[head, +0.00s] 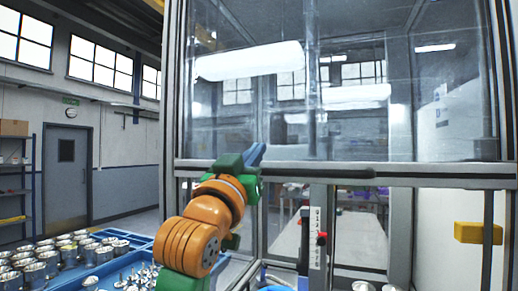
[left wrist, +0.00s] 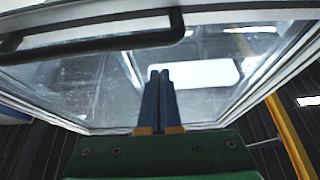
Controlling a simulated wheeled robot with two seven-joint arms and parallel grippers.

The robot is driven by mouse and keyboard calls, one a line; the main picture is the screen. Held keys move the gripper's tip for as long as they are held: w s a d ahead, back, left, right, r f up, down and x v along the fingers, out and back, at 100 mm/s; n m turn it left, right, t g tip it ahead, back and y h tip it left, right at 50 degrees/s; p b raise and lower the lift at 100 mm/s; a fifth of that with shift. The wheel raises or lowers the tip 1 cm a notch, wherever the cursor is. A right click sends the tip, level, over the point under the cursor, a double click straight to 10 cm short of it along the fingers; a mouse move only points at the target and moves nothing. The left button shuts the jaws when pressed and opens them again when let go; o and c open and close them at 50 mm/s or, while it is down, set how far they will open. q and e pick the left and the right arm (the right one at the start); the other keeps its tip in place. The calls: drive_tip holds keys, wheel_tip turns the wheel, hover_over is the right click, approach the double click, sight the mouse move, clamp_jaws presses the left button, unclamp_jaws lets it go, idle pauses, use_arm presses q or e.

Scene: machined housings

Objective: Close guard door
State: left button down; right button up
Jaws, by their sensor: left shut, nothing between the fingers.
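The guard door (head: 300,110) is a large clear panel in a grey metal frame, filling the upper middle and right of the head view. A dark bar handle (head: 310,172) runs along its lower rail. The left wrist view shows the panel (left wrist: 85,85) from below, with the dark handle (left wrist: 90,42) across the upper left. My left gripper (head: 256,154) is at the left part of the lower rail, left of the handle. Its blue fingers (left wrist: 160,75) are together with nothing between them and overlap the panel in view; I cannot tell whether they touch it. My right gripper is not in view.
Below the rail, a dark upright with a white scale (head: 317,238) and a red knob stands in the middle. Blue trays (head: 95,276) with several metal parts lie at lower left. A yellow block (head: 478,233) is at right. A grey room door (head: 67,178) is far left.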

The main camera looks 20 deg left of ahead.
use_arm(q)
drive_tip(key=f+p, duration=0.1)
drive_tip(key=w+f, duration=0.1)
drive_tip(key=shift+w+f+p, duration=0.25)
drive_tip(key=shift+f+p, duration=0.05)
drive_tip(key=shift+p, duration=0.1)
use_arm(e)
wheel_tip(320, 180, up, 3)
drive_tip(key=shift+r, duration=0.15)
use_arm(q)
wheel_tip(320, 180, down, 57)
drive_tip(key=b, duration=4)
drive_tip(key=shift+s, duration=0.2)
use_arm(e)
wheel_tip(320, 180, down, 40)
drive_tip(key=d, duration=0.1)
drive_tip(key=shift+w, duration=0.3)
use_arm(q)
drive_tip(key=shift+d+r, duration=0.1)
drive_tip(key=shift+r, duration=0.05)
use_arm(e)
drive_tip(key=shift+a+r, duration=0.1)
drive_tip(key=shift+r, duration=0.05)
